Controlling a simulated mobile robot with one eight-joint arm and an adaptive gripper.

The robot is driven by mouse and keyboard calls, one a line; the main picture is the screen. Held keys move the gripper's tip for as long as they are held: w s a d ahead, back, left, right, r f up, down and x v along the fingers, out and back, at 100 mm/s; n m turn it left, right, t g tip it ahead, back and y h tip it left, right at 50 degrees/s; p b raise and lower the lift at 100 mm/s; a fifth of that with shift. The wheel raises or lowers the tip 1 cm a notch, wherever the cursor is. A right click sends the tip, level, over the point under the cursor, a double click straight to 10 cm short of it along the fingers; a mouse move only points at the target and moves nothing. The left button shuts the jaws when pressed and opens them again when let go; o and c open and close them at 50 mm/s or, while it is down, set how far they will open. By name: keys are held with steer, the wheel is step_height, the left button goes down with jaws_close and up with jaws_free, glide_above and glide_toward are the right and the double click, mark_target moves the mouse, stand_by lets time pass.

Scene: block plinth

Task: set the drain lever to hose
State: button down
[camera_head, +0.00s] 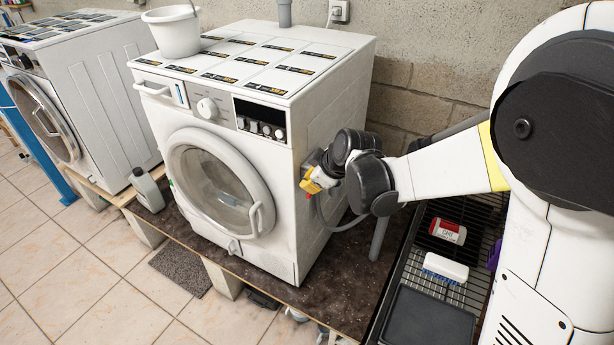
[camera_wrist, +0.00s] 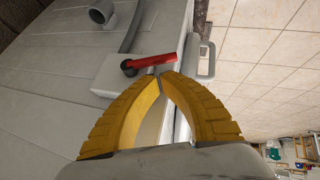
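The drain lever is a red handle (camera_wrist: 155,61) with a dark round pivot at its left end. In the wrist view it lies across the picture, its right end tilted slightly up. It sits on a pale box (camera_wrist: 108,78) on the side of the washing machine (camera_head: 315,150). My gripper (camera_wrist: 159,74) has yellow fingers whose tips are almost together, right at the handle's lower edge. Nothing shows held between them. In the head view my gripper (camera_head: 308,182) is at the machine's right side. Marks for the lever's positions are not readable.
A grey pipe (camera_head: 379,238) stands beside the machine, near my arm. A bucket (camera_head: 174,36) stands on top. In the wrist view, a white handle (camera_wrist: 207,60) is right of the lever.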

steer(key=shift+d+f, duration=0.15)
steer(key=shift+f, duration=0.25)
step_height(320, 180, down, 2)
steer(key=shift+t+b, duration=0.4)
steer(key=shift+b, duration=0.7)
steer(key=shift+d+r, duration=0.1)
steer(key=shift+r, duration=0.15)
